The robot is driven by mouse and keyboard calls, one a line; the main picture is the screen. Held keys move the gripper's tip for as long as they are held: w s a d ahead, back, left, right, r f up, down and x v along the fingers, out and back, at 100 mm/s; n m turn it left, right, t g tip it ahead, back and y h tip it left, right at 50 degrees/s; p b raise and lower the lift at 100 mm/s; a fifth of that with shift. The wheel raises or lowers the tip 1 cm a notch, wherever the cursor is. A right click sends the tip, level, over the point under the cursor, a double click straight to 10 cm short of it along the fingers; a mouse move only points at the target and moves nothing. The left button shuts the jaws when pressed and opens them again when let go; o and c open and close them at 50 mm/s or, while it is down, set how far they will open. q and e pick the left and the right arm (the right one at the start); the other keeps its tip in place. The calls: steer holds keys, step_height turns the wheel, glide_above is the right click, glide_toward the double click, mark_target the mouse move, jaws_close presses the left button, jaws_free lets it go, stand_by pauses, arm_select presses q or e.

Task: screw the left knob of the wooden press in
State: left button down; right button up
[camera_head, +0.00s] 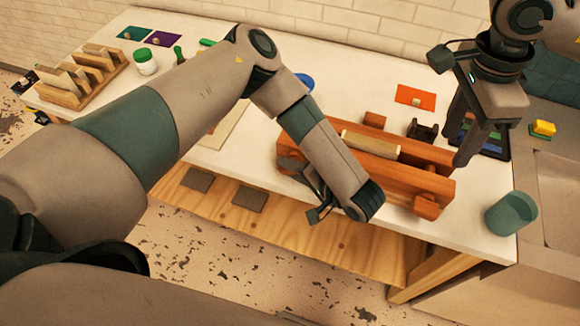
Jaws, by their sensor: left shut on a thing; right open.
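The wooden press (405,178) is a long reddish-brown frame near the front edge of the white table. My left gripper (312,190) is at the front left end of the press, shut around the place of the left knob. The knob itself is hidden by the gripper and wrist. My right gripper (461,155) is open and empty, pointing down just behind the right end of the press.
A teal cup (511,214) stands at the table's right front corner, beside a sink (561,195). Behind the press are an orange card (415,97) and a dark stand (422,130).

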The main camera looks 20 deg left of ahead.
arm_select(q)
steer(key=shift+s+d+f+m+t+y, duration=0.15)
steer(key=shift+m+y, duration=0.1)
steer(key=shift+y, duration=0.5)
steer(key=shift+s+d+f+m+t+y, duration=0.15)
steer(key=shift+m+y, duration=0.1)
steer(key=shift+y, duration=0.5)
steer(key=shift+a, duration=0.15)
steer(key=c, duration=1.8)
jaws_free()
steer(key=shift+o, duration=1.4)
steer(key=shift+w+r, duration=0.1)
steer(key=shift+r, duration=0.2)
steer(key=shift+d, duration=0.2)
steer(key=v, duration=0.7)
steer(key=shift+d, duration=0.3)
